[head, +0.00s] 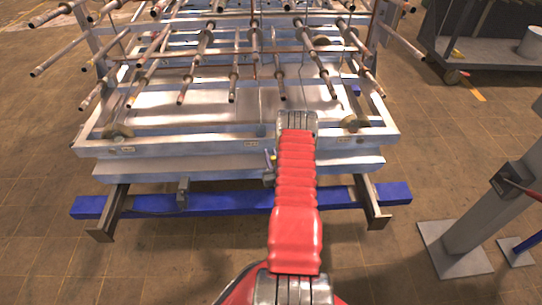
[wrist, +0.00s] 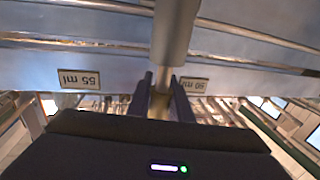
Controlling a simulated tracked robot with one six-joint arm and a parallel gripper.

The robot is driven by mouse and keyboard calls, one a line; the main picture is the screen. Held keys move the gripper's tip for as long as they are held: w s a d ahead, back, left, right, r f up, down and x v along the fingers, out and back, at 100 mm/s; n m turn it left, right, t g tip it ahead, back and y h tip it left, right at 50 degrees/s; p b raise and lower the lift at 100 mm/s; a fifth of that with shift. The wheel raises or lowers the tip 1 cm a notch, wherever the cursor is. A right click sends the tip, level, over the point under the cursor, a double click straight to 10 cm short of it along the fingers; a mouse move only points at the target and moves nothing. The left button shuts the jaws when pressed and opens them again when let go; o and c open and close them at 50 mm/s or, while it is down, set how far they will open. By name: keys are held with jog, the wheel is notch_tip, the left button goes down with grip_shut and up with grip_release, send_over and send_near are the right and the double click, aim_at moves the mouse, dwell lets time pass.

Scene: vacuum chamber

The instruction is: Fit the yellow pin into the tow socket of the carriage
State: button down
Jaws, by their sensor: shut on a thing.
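In the wrist view the two dark fingers of my gripper (wrist: 163,90) stand on either side of a narrow yellowish piece (wrist: 159,106), which I take to be the yellow pin, and are shut on it. A thick grey cylinder (wrist: 176,32) lines up with this piece at the top. I cannot tell whether it is part of the pin or of the carriage. In the head view a small yellow spot (head: 274,156) shows just left of my red arm, in front of the metal carriage (head: 190,160). My arm hides most of my gripper there. I cannot make out the tow socket for certain.
Several long rods (head: 235,75) stick out above the carriage. The floor at front left is clear.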

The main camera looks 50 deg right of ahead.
jog(key=shift+f, duration=0.35)
dwell(0.3)
jog(key=shift+f, duration=0.35)
jog(key=shift+f, duration=0.35)
jog(key=shift+f, duration=0.35)
jog(key=c, duration=1.5)
grip_release()
jog(key=shift+f, duration=0.1)
jog(key=v, duration=1.4)
